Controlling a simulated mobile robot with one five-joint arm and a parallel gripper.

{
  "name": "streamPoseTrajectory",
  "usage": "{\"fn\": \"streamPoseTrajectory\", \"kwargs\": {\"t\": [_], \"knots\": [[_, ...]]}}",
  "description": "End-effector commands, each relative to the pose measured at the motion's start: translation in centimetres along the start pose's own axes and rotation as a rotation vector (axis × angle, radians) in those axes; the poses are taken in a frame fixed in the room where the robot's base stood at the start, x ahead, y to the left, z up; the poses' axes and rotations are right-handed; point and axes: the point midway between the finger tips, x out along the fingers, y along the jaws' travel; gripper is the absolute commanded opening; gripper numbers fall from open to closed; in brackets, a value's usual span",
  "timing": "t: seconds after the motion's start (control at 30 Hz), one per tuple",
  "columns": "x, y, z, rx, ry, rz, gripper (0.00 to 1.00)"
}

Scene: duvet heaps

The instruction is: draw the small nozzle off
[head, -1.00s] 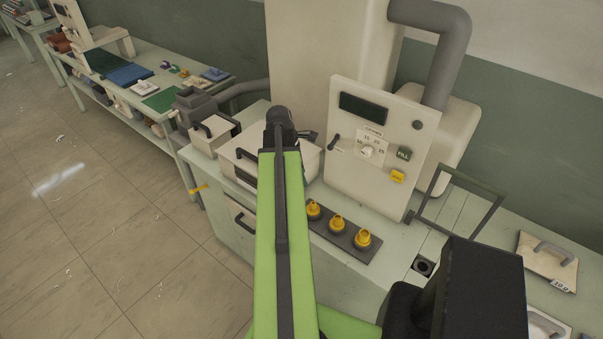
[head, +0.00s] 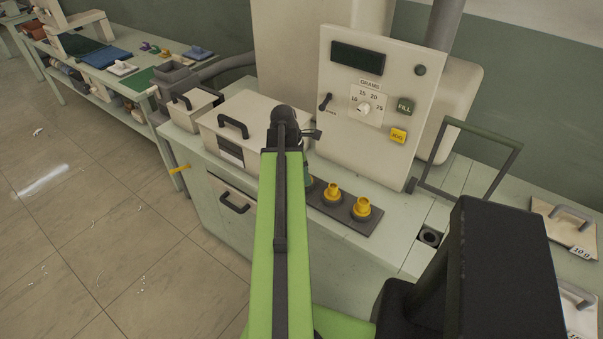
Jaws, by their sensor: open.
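Yellow nozzles stand upright in a row on a dark strip (head: 345,220) on the bench in front of the dispensing machine. The right nozzle (head: 361,208) and the middle nozzle (head: 332,193) show clearly. A left one (head: 310,184) is mostly hidden behind my green arm. I cannot tell for sure which is the small nozzle. My gripper (head: 311,134) is at the far end of the arm, above and left of the row. Only a dark part of it shows and its fingertips are largely hidden. It is open, with no nozzle visible in it.
A lidded box (head: 250,110) stands left of my arm.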

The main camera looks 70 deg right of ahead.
Motion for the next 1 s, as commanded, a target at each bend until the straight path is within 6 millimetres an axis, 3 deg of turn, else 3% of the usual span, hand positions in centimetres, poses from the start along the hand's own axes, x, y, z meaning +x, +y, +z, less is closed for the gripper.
{"fn": "streamPoseTrajectory", "kwargs": {"t": [0.23, 0.6, 1.0], "knots": [[0.1, 0.0, 0.1, 0.0, 0.0, 0.0, 0.47], [0.1, 0.0, 0.1, 0.001, 0.0, 0.0, 0.0], [-0.7, 0.0, 0.3, 0.001, 0.0, -0.001, 0.0]]}}
